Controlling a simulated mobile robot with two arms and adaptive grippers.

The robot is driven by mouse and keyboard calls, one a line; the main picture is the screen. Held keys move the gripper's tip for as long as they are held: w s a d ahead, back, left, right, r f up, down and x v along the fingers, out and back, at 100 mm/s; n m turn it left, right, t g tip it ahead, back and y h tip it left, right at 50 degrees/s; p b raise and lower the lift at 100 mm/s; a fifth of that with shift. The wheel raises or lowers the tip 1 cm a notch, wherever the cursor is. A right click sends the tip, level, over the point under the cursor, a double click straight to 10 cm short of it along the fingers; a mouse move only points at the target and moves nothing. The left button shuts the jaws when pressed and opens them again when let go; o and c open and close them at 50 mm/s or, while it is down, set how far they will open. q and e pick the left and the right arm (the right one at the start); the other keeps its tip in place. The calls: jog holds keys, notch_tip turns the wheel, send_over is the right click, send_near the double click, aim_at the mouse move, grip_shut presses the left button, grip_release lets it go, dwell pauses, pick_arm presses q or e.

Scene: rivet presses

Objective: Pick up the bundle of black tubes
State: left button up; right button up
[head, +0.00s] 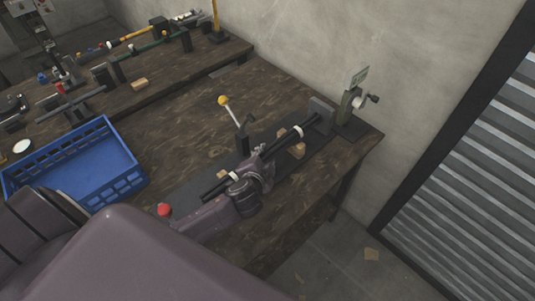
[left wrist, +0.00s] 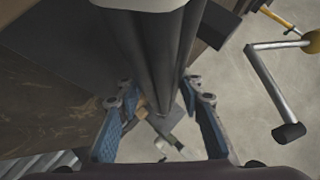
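The bundle of black tubes (head: 277,144) lies slanting along a dark fixture near the table's right edge, with white bands around it. In the left wrist view the bundle (left wrist: 155,50) runs from the top down between my fingers. My left gripper (head: 258,172) is at the bundle's middle and hides part of it. In the left wrist view its blue-padded fingers (left wrist: 160,95) are spread, one on each side of the bundle. I cannot tell whether the tips touch it. My right gripper is not in view.
A lever with a yellow ball (head: 222,100) stands close behind the bundle. A crank device (head: 352,104) and upright plate stand at its far end. A blue crate (head: 132,180) sits at the left. More presses (head: 115,70) stand on the far table. A shutter (head: 470,190) is at the right.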

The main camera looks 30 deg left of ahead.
pick_arm(q)
grip_shut()
jog(key=shift+w+r, duration=0.1)
jog(key=shift+r, duration=0.05)
jog(key=shift+r, duration=0.1)
